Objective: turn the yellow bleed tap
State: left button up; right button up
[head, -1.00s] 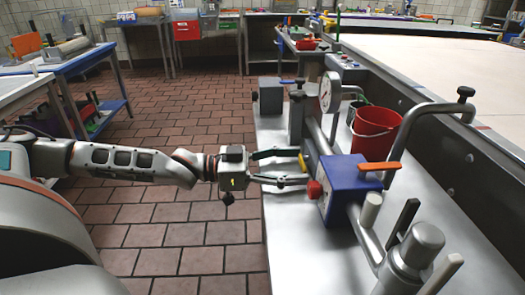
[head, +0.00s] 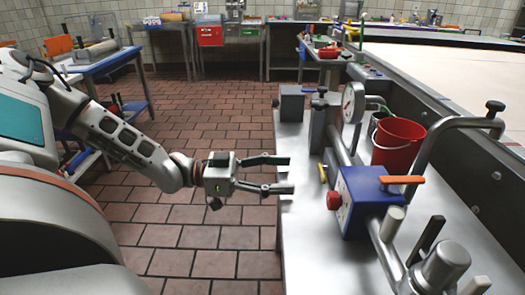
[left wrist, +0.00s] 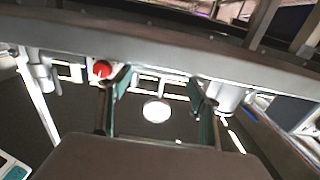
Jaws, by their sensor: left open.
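The small yellow bleed tap (head: 323,172) is on the far left side of the blue box (head: 365,200) on the bench, close to the pipe. Its handle looks roughly upright, leaning slightly. My left gripper (head: 291,175) is open and empty, left of the tap with a clear gap, its fingers pointing right at the bench edge. In the left wrist view its two fingers (left wrist: 160,92) are spread apart. A red knob (head: 333,201) sits on the box's left face, nearer than the tap; a red round shape (left wrist: 102,69) shows in the wrist view. I cannot make out the tap there.
The metal bench (head: 310,250) carries a pipe run, a dial gauge (head: 352,103), a grey block (head: 291,104) and a lever with an orange handle (head: 402,180). A red bucket (head: 397,143) stands behind the box. Tiled floor (head: 190,235) lies free left of the bench.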

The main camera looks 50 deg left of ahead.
pick_arm(q)
jog(key=shift+v, duration=2.15)
jog(key=shift+d, duration=0.1)
